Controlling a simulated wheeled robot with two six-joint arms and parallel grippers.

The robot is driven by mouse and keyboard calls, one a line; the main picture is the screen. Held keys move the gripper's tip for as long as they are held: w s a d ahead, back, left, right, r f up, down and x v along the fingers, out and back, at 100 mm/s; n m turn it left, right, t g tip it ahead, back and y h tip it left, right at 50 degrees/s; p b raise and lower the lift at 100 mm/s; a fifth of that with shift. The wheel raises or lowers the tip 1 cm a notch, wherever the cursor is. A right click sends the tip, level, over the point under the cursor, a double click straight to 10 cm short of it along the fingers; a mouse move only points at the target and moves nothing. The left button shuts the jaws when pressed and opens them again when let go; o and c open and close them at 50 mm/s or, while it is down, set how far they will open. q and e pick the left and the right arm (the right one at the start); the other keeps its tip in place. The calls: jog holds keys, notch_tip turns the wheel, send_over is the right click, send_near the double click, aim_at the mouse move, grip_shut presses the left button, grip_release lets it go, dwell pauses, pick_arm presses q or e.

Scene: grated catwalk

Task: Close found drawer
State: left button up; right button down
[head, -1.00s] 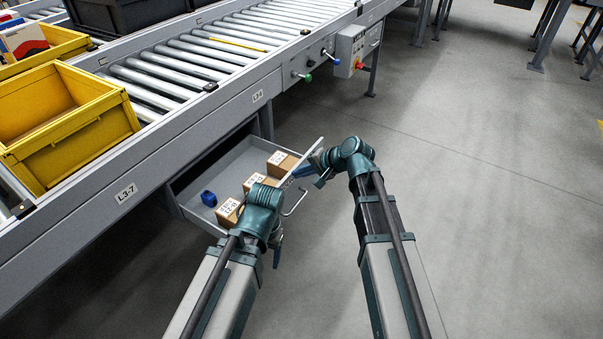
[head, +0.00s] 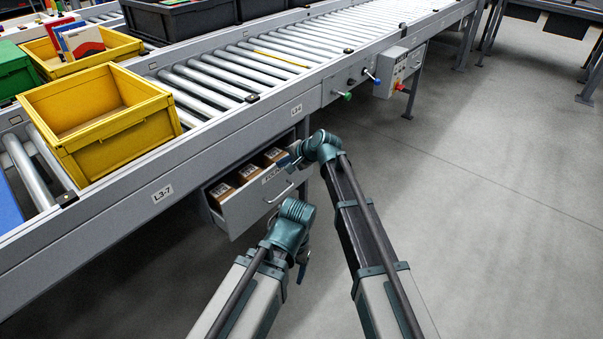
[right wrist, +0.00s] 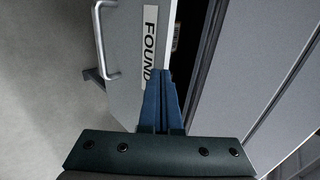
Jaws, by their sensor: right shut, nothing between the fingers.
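The grey drawer (head: 245,212) under the conveyor is partly open, with cardboard boxes (head: 250,168) showing inside. Its front has a bar handle (head: 280,193) and a label reading FOUND (right wrist: 149,45). The handle also shows in the right wrist view (right wrist: 104,45). My right gripper (head: 284,162) is at the top edge of the drawer front, near the label. In the right wrist view its blue fingers (right wrist: 160,76) are shut and empty, against or very close to the front. My left gripper (head: 302,270) hangs below and in front of the drawer, mostly hidden by its wrist.
The roller conveyor (head: 225,82) runs above the drawer, with a yellow crate (head: 110,145) on it. A control box (head: 398,70) with a red knob hangs off its side at the back. The concrete floor (head: 490,220) to the right is clear.

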jog(key=w+a, duration=0.5)
jog(key=a, duration=0.1)
jog(key=shift+a, duration=0.4)
pick_arm(q)
notch_tip(320, 180, up, 7)
jog(key=p, duration=0.7)
jog(key=shift+d, duration=0.45)
pick_arm(e)
jog(key=s+d+f+v, duration=0.1)
jog(key=f+v, duration=0.1)
jog(key=v, duration=1.1)
jog(key=shift+d, duration=0.3)
pick_arm(q)
jog(key=shift+f, duration=0.1)
